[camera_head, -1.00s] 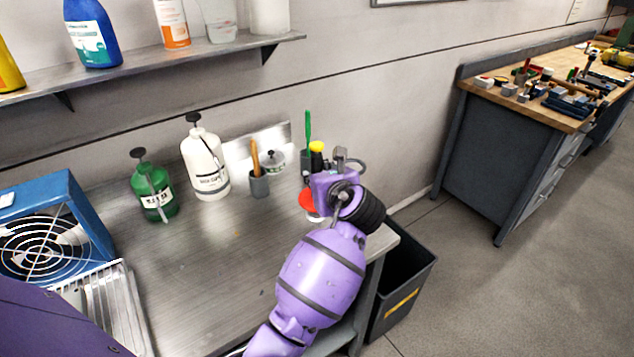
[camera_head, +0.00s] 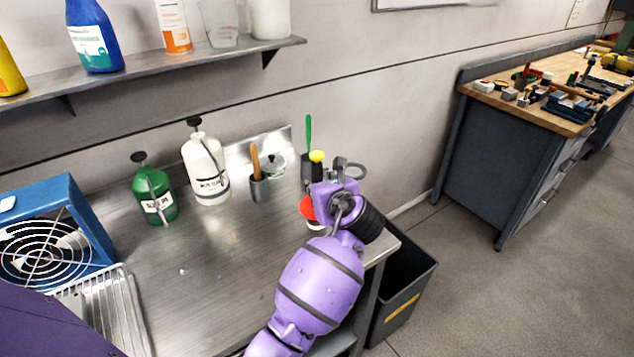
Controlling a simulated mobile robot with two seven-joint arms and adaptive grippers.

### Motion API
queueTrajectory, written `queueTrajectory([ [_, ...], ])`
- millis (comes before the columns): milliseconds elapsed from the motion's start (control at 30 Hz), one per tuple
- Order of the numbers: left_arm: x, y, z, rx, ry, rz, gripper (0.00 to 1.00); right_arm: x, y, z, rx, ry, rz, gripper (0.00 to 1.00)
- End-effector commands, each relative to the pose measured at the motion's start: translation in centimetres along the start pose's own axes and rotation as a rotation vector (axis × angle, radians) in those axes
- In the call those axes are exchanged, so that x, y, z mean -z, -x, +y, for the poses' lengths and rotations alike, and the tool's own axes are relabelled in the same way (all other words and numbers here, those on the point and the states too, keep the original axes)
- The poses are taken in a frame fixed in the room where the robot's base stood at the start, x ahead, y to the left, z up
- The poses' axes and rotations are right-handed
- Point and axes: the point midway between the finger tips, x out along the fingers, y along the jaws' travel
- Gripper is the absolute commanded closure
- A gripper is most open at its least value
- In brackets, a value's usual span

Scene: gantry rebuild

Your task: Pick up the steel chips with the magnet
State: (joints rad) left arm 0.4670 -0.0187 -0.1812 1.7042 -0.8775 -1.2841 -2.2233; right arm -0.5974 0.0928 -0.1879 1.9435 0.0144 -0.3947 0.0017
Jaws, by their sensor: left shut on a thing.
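My left gripper (camera_head: 322,188) is over the right end of the steel bench (camera_head: 215,290), shut on what looks like the magnet. The magnet's yellow knob (camera_head: 317,156) shows above the jaws. A red round part (camera_head: 307,207) shows below and left of the jaws, with something pale under it; I cannot tell whether it touches the bench. My wrist hides the rest. Small specks (camera_head: 183,272) on the bench may be steel chips; they are too small to tell. My right gripper is not in view.
A green bottle (camera_head: 155,192), a white pump bottle (camera_head: 206,168) and a grey cup (camera_head: 260,188) with a wooden handle stand along the back. A blue fan box (camera_head: 85,215) is at left. A dark bin (camera_head: 412,290) stands right of the bench. Mid-bench is mostly clear.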

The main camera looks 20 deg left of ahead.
Motion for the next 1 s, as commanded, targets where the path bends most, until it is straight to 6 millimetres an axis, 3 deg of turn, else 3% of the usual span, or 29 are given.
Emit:
queueTrajectory([
  [433, -0.3, 0.1, -0.1, 0.002, 0.001, -0.005, 1.0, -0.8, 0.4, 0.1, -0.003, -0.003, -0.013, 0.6],
  [1000, -1.8, 0.7, -0.1, 0.002, 0.002, -0.004, 1.0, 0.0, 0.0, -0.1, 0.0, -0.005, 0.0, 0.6],
])
